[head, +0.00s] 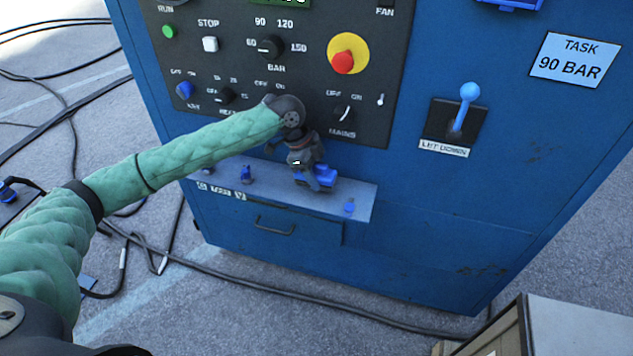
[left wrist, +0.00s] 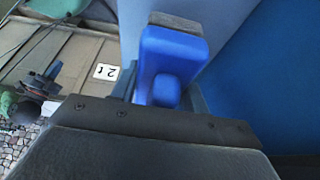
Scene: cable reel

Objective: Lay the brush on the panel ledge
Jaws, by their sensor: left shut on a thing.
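The brush (left wrist: 172,60) shows in the left wrist view as a blue body with a brownish strip at its far end. In the head view it is a small blue shape (head: 322,171), partly hidden by the gripper. My left gripper (head: 314,178) is shut on it, at the right half of the panel ledge. The panel ledge (head: 363,195) is a grey shelf on the front of the blue cabinet, below the control panel. I cannot tell whether the brush touches the ledge. My right gripper is not in view.
Small blue items (head: 246,174) (head: 349,207) sit on the ledge. The control panel (head: 300,105) with knobs and a red button (head: 343,62) rises behind it. A lever (head: 463,108) is to the right. Cables (head: 300,301) cross the floor; a crate (head: 520,335) stands bottom right.

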